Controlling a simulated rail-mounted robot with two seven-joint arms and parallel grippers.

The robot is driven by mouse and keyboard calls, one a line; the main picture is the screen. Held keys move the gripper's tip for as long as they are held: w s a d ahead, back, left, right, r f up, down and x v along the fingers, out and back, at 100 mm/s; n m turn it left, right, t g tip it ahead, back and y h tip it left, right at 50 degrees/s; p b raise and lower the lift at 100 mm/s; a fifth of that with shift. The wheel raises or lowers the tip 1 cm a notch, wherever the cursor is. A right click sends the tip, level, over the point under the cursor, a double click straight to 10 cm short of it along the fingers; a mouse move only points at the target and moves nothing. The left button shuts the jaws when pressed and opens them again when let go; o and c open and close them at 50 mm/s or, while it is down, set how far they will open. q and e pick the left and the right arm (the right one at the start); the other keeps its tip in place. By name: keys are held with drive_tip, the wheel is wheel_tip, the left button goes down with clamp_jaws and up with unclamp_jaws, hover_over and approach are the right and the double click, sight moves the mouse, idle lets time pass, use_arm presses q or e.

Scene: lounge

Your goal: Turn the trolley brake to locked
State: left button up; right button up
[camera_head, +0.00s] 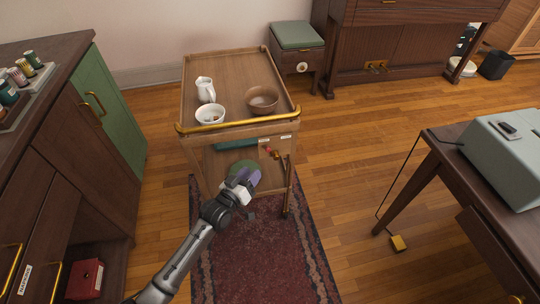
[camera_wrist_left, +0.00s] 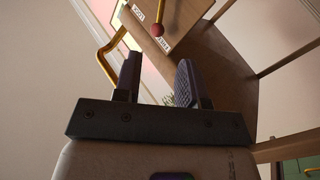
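The wooden trolley (camera_head: 225,68) stands in the middle of the head view, with a brass rail along its near edge. The brake lever (camera_head: 274,153) has a red knob and sits under that edge, at the right of the front. In the left wrist view the red knob (camera_wrist_left: 157,30) ends a yellow rod near two small white labels; I cannot read them surely. My left gripper (camera_head: 246,178) is below and left of the lever, apart from it. Its two fingers (camera_wrist_left: 158,82) stand apart with nothing between them. My right gripper is not in view.
A white jug (camera_head: 205,89), a white bowl (camera_head: 210,114) and a brown bowl (camera_head: 262,99) stand on the trolley top. A green round object (camera_head: 243,167) shows behind my left gripper. A cabinet (camera_head: 70,130) is at left, a desk (camera_head: 465,175) at right. Floor between trolley and desk is mostly clear.

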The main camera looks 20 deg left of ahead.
sight(270, 150)
use_arm(q)
drive_tip(key=shift+b+x, duration=3.05)
drive_tip(key=shift+x, duration=2.9)
drive_tip(key=shift+c, duration=0.5)
clamp_jaws()
